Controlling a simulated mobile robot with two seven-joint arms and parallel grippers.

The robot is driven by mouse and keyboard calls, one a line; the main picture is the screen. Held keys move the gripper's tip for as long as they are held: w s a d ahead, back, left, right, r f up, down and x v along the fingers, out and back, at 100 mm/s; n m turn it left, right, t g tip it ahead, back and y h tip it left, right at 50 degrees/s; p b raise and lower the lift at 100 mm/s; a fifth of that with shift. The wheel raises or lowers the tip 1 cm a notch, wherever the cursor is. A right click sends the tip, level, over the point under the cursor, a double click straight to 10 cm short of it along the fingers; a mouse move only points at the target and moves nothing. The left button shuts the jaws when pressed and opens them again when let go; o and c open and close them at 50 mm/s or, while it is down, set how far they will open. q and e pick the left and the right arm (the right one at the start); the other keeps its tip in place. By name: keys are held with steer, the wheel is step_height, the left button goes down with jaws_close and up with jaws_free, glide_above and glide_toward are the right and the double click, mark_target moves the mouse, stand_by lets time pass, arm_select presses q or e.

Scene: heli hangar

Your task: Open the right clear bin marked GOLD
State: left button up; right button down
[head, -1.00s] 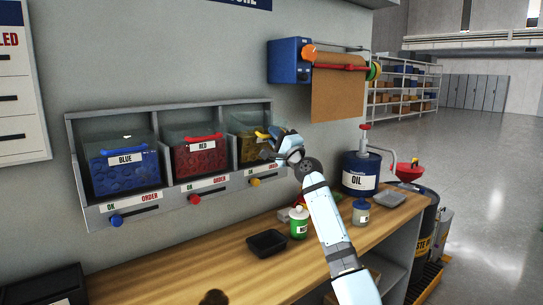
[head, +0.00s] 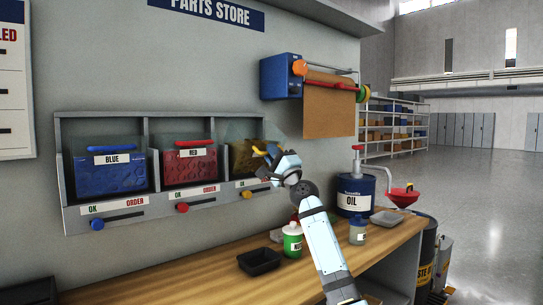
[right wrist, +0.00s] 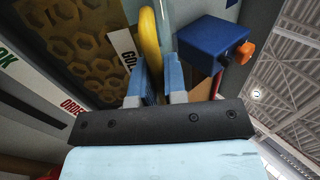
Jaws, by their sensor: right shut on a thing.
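The gold bin (head: 240,158) is the rightmost of three clear bins in the grey wall rack. Its yellow contents show through the clear front, and its yellow handle (head: 260,152) sticks out at the top front. My right gripper (head: 266,164) is at this handle and covers the bin's right side. In the right wrist view, the gripper (right wrist: 160,75) is shut on the yellow handle (right wrist: 150,42), beside the partly hidden GOLD label (right wrist: 126,48). The bin's far edge is hidden. My left gripper is not in view.
The blue bin (head: 112,175) and red bin (head: 190,168) sit to the left. Sliders (head: 182,208) run along the rack's front. A blue paper-roll holder (head: 281,77) hangs to the right. The bench below holds a black tray (head: 259,262), bottles and an oil drum (head: 353,193).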

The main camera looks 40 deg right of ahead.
stand_by(0.3)
steer(key=c, duration=1.2)
jaws_free()
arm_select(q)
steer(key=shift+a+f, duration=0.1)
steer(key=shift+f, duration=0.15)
arm_select(e)
steer(key=v, duration=1.3)
steer(key=shift+s+f, duration=0.2)
steer(key=shift+s, duration=0.2)
